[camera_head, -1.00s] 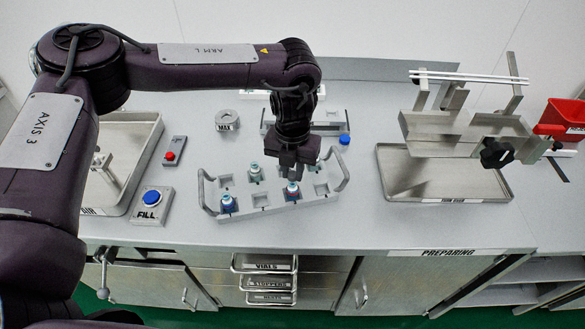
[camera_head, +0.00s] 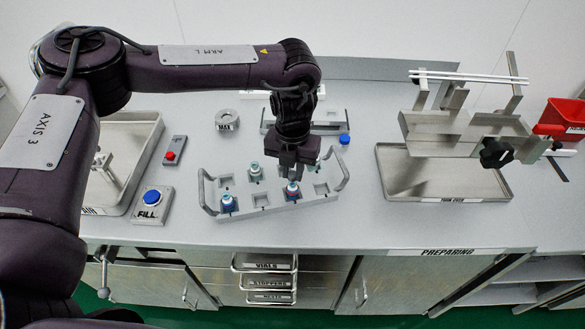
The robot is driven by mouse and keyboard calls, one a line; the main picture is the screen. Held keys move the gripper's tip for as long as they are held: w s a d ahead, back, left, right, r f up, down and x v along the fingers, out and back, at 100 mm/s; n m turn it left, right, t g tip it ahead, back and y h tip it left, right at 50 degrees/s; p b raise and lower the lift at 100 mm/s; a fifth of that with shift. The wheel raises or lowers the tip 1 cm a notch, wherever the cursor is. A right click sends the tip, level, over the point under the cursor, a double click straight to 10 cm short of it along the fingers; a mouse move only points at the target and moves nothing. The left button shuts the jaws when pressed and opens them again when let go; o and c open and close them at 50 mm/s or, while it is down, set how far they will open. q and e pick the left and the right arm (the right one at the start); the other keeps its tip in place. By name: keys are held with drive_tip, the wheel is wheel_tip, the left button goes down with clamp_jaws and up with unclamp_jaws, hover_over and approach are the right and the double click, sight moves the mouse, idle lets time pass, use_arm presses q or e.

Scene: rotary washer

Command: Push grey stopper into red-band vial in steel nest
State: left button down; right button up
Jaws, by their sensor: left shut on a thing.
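My left gripper (camera_head: 293,168) points down above the grey nest (camera_head: 266,210), which has square sockets and a handle at each end. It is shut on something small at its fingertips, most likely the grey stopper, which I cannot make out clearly. A vial with a red mark and blue around its base (camera_head: 292,190) stands in the nest just in front of and below the fingertips. I cannot tell whether the held piece touches it. A blue-based vial (camera_head: 228,204) stands at the nest's front left, and a pale teal-topped vial (camera_head: 255,172) further back. My right gripper is not in view.
A round MAX piece (camera_head: 227,120) and a steel holder (camera_head: 330,123) are behind. A tray under a steel stand (camera_head: 440,190) is at right. Bare counter separates nest and tray.

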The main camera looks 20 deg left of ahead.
use_arm(q)
drive_tip(key=shift+f, duration=0.35)
drive_tip(key=shift+f+b, duration=0.4)
drive_tip(key=shift+f, duration=0.05)
idle(0.8)
drive_tip(key=c, duration=1.2)
unclamp_jaws()
drive_tip(key=shift+r, duration=0.15)
